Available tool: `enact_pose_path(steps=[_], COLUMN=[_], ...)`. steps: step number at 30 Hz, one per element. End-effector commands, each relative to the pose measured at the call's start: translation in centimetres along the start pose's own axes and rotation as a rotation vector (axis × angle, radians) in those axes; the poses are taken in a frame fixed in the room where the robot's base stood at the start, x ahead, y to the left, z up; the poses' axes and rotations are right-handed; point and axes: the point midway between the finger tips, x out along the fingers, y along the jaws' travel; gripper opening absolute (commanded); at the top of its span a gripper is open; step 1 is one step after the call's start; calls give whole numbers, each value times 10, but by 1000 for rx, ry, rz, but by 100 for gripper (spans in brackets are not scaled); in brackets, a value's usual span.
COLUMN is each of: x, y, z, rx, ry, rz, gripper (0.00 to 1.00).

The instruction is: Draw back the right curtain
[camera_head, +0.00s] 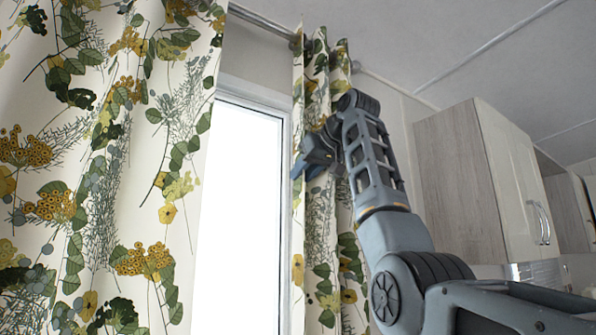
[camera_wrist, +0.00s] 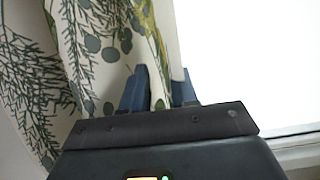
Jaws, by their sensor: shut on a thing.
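The right curtain (camera_head: 318,240) is white with green and yellow plant print. In the head view it hangs gathered in a narrow bunch at the right side of the bright window (camera_head: 241,215). My gripper (camera_head: 305,165) is at the curtain's left edge, partway up. In the wrist view the curtain (camera_wrist: 95,50) fills the left and middle, and my two blue fingers (camera_wrist: 158,92) are shut on its edge, with cloth between them. The bright window shows right of the fingers. My arm hides part of the curtain's right side in the head view.
The left curtain (camera_head: 110,170) hangs wide over the window's left part. A curtain rod (camera_head: 262,22) runs along the top. A wall cabinet (camera_head: 480,185) with pale doors and metal handles stands to the right of my arm.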

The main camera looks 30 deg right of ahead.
Motion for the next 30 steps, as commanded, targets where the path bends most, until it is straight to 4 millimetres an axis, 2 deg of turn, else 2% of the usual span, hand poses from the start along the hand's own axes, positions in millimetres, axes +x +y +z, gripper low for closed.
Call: enact_pose_path(steps=[6, 7, 13, 23, 30], x=[0, 0, 0, -6, -42], y=[0, 0, 0, 0, 0], z=[-1, -1, -1, 0, 1], rx=[0, 0, 0, 0, -1], ry=[1, 1, 1, 3, 4], rz=[1, 1, 0, 0, 1], gripper=[0, 30, 49, 49, 49])
